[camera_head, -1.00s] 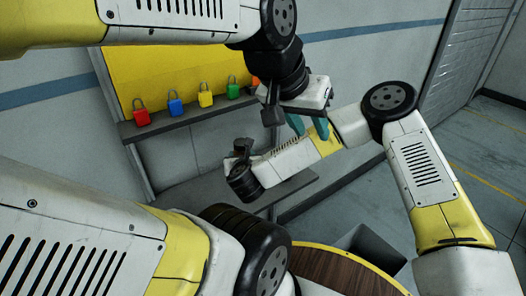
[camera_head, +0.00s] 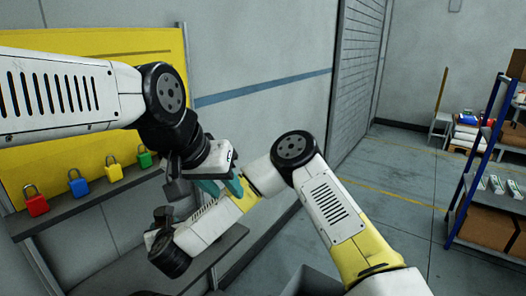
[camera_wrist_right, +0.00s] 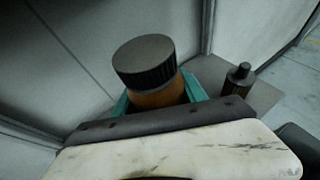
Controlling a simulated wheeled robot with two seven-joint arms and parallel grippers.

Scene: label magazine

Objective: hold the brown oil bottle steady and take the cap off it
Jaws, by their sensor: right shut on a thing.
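The brown oil bottle (camera_wrist_right: 160,97) shows in the right wrist view, with its wide, dark, ridged cap (camera_wrist_right: 144,61) on top. The teal fingers of my right gripper (camera_wrist_right: 158,101) are on both sides of the bottle below the cap, shut on it. The bottle's lower part is hidden behind the gripper body. In the head view my left gripper (camera_head: 222,188) points down, its teal fingers apart with nothing seen between them. It appears in front of my right forearm and is absent from the right wrist view. I cannot make out the bottle in the head view.
A small dark bottle (camera_wrist_right: 238,80) stands right of the held one on a grey surface. A yellow board (camera_head: 60,130) has red, blue, yellow and green padlocks (camera_head: 77,183) on a ledge below. A blue rack (camera_head: 478,160) with boxes stands right; open floor (camera_head: 400,175) lies between.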

